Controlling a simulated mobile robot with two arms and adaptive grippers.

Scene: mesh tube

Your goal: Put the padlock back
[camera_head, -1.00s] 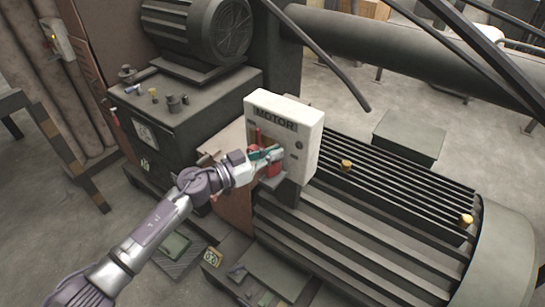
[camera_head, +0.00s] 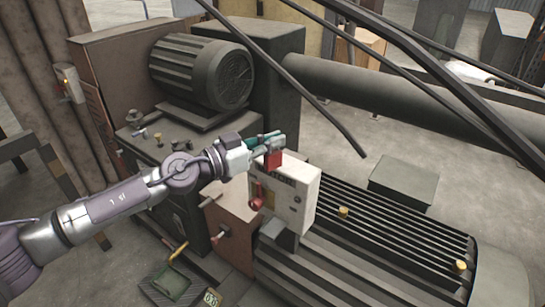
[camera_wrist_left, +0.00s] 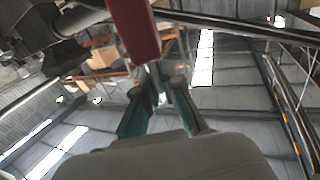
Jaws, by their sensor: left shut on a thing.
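The red padlock (camera_head: 273,160) is in my left gripper (camera_head: 272,143), hanging at the upper front of the white motor box (camera_head: 299,205). The gripper's green fingers are shut on the padlock's upper part. In the left wrist view, the red padlock body (camera_wrist_left: 134,28) fills the top middle, beyond the fingertips (camera_wrist_left: 162,85). A red handle (camera_head: 256,199) shows on the box's front, below and left of the padlock. I cannot tell whether the padlock touches the box. The box's label is partly hidden. My right gripper is not in view.
A finned motor casing (camera_head: 400,250) with yellow knobs lies right of the box. A dark cabinet (camera_head: 170,165) with small fittings on top stands at left. Dark pipes (camera_head: 300,80) cross above and behind the box. Open floor lies at the far right.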

